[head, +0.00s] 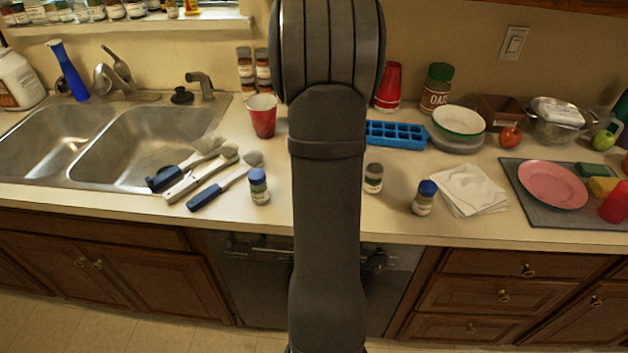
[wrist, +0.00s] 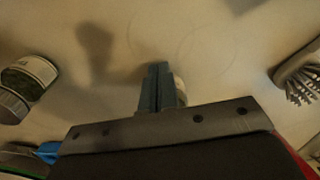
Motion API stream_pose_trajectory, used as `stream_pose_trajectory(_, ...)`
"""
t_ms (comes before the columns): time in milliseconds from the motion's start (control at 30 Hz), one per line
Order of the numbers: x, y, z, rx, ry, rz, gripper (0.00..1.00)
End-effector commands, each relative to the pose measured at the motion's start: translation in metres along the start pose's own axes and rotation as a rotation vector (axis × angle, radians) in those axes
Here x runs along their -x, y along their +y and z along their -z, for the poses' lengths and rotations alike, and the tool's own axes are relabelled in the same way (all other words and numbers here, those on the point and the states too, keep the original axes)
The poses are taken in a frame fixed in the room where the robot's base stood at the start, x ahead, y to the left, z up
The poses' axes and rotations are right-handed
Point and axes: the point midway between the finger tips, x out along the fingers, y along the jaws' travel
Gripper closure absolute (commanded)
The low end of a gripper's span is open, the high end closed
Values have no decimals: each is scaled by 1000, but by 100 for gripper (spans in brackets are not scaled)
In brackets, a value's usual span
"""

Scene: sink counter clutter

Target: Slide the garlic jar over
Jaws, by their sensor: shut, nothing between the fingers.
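Three small jars stand near the front of the counter in the head view: a grey-capped one (head: 373,178), a blue-capped one (head: 424,198) to its right, and another blue-capped one (head: 259,187) left of my arm. Their labels are too small to read, so I cannot tell which is garlic. In the wrist view my gripper (wrist: 158,70) is shut and empty, its fingers together low over the counter. A jar with a grey lid and dark green label (wrist: 32,76) is at the left, apart from the fingers. A pale thing (wrist: 180,90) is partly hidden behind them. My arm hides the gripper in the head view.
A scrub brush (wrist: 300,78) is at the wrist view's right edge. Brushes (head: 205,180) lie left in the head view, beside the sink (head: 150,145). A red cup (head: 263,116), a blue ice tray (head: 396,134) and napkins (head: 470,188) are nearby.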

Motion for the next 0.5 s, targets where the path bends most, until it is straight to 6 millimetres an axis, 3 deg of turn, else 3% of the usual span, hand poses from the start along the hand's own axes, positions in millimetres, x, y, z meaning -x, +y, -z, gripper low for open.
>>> stream_pose_trajectory(200, -1, 0, 32, 0, -1, 0, 100)
stream_pose_trajectory(500, 0, 0, 36, 0, 0, 0, 100)
